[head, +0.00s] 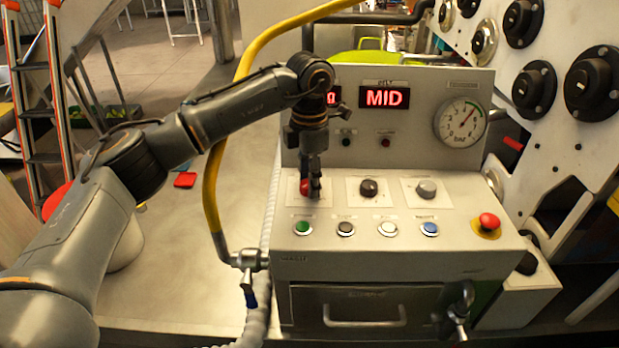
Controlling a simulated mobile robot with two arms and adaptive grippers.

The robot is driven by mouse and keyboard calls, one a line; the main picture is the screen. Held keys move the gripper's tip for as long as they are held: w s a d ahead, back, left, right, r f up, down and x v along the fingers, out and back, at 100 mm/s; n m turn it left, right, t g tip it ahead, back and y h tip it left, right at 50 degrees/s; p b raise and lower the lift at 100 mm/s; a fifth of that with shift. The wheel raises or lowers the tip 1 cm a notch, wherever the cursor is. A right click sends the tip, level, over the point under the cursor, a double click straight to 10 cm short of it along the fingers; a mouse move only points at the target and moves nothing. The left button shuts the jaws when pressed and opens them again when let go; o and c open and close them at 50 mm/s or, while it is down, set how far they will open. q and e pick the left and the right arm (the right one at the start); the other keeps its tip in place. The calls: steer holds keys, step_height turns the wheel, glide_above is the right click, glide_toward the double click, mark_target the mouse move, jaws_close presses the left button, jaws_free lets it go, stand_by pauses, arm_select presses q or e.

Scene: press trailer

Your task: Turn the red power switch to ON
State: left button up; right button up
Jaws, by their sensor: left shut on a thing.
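The red power switch (305,187) is a rotary knob at the left of the upper row on the grey control console (470,262). My left gripper (312,190) comes down from above and is shut on the red knob. Its fingers hide part of the knob, and I cannot read its ON or OFF marking. A black knob (369,188) and a grey knob (426,189) sit to its right. A display (385,97) above reads "MID"; another display to its left is partly hidden by my arm. My right gripper is not in view.
A red emergency stop (488,222) is at right. A yellow hose (212,190) runs along the left side. A pressure gauge (461,123) is on the back panel.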

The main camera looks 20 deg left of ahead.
arm_select(q)
steer(key=o, duration=1.2)
steer(key=shift+c, duration=0.2)
steer(key=shift+r, duration=0.1)
step_height(320, 180, up, 12)
